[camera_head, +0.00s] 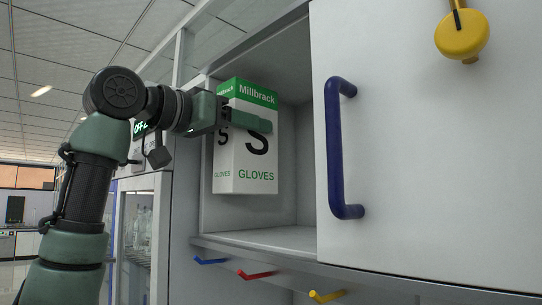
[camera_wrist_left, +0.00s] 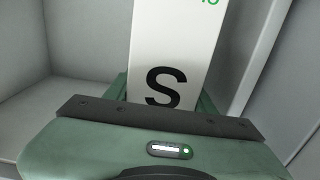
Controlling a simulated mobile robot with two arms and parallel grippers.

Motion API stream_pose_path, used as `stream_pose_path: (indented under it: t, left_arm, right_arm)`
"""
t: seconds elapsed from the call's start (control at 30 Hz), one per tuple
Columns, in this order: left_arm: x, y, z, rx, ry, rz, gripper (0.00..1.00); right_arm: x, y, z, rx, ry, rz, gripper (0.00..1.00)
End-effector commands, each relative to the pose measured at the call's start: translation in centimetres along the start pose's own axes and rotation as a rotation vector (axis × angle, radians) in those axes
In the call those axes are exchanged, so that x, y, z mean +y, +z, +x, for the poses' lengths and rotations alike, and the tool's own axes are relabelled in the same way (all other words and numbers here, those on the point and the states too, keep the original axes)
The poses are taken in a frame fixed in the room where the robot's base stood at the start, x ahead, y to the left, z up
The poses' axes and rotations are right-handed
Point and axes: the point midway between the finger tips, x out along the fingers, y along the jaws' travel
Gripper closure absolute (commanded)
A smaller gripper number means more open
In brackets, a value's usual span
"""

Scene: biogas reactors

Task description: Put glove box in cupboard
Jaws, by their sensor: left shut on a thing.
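The glove box (camera_head: 246,160) is a tall white and green carton marked "Millbrack", "S" and "GLOVES". My left gripper (camera_head: 236,118) is shut on it and holds it upright at the opening of the cupboard (camera_head: 296,205). The bottom of the box appears above the cupboard floor (camera_head: 285,240). In the left wrist view the glove box (camera_wrist_left: 174,50) stands between the fingers, with the gripper body below it. I cannot tell from the head view how deep inside the cupboard the box is. My right gripper is not in view.
A grey cupboard door (camera_head: 430,150) with a blue handle (camera_head: 335,150) covers the right part. A yellow round object (camera_head: 461,36) is on the door. Below the shelf are blue, red (camera_head: 256,275) and yellow handles. A glass-fronted cabinet (camera_head: 137,235) stands at the left.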

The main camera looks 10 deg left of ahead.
Motion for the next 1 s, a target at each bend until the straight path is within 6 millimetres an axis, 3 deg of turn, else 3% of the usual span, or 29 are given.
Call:
stream_pose_path:
  t: [0.03,0.27,0.3,0.4,0.63,0.8,1.0]
  left_arm:
    - [0.1,-0.6,1.3,0.000,0.002,-0.001,1.00]
    - [0.1,-0.6,6.1,0.001,0.002,-0.001,1.00]
    - [-0.1,0.7,5.8,0.003,-0.001,0.000,1.00]
    - [-0.1,2.1,5.7,0.003,-0.001,0.001,1.00]
    - [0.0,3.8,5.6,0.004,0.000,0.001,1.00]
    - [0.0,6.2,5.6,0.004,0.000,0.001,1.00]
    - [0.0,6.8,6.0,0.006,-0.001,0.000,1.00]
  right_arm:
    - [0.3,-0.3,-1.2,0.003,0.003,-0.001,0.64]
    - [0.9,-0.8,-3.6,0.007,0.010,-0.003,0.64]
    - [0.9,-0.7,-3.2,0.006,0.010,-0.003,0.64]
    - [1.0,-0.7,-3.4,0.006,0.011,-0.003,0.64]
    - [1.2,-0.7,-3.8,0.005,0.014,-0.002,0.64]
    - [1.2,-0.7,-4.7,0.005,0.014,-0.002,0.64]
    - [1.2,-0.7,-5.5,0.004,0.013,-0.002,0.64]
